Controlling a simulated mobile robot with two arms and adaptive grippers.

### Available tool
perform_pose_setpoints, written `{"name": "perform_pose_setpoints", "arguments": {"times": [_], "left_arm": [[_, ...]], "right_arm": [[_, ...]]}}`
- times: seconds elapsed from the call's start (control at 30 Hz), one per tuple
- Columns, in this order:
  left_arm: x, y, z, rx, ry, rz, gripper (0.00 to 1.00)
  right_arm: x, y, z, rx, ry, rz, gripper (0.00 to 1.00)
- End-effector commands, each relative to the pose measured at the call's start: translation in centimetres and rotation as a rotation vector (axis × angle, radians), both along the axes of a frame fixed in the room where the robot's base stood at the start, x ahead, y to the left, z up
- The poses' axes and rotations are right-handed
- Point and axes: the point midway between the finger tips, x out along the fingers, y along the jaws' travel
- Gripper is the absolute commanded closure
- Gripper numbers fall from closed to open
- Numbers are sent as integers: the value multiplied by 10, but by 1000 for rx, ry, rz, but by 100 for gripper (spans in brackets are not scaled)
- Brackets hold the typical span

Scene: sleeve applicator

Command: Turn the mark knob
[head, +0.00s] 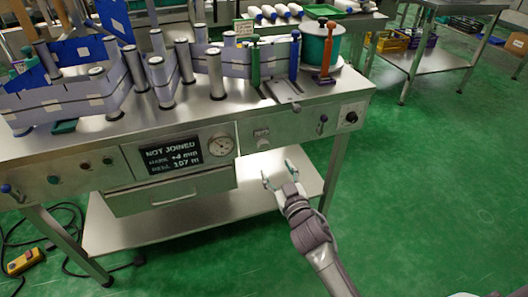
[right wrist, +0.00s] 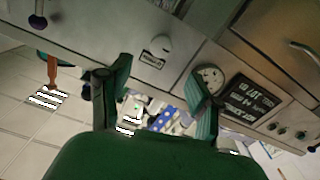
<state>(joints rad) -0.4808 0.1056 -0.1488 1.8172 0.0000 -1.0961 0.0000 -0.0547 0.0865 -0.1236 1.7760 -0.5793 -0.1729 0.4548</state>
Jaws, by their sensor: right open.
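A pale round knob (head: 262,144) with a small label sits on the front panel of the steel bench, right of the gauge; the label is too small to read. It also shows in the right wrist view (right wrist: 162,43), beyond the fingertips. A dark display (head: 171,157) on the panel reads "NOT JOINED", "MARK +4 mm" and "REEL 107 m". My right gripper (head: 279,174) is open and empty, in front of and below the panel. Its two green fingers (right wrist: 160,82) are apart and touch nothing. My left gripper is not in view.
A round gauge (head: 221,146), a blue-tipped lever (head: 321,122) and a black knob (head: 351,117) are on the same panel. A drawer (head: 172,192) is below the display. Posts, a sleeve strip and a teal reel (head: 322,45) stand on top. The green floor to the right is clear.

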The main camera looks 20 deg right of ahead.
Motion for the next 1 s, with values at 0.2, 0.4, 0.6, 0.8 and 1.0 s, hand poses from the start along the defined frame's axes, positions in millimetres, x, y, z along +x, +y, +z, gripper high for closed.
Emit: {"name": "perform_pose_setpoints", "arguments": {"times": [0.2,0.4,0.6,0.8,1.0], "left_arm": [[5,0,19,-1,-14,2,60],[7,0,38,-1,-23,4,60],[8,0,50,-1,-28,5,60],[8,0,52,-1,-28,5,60],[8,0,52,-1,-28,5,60]], "right_arm": [[50,2,-1,-3,-1,0,36],[84,3,-1,-1,1,0,36],[99,4,-1,-1,2,1,36],[101,4,-1,0,2,1,36],[101,4,-1,0,2,1,51]]}}
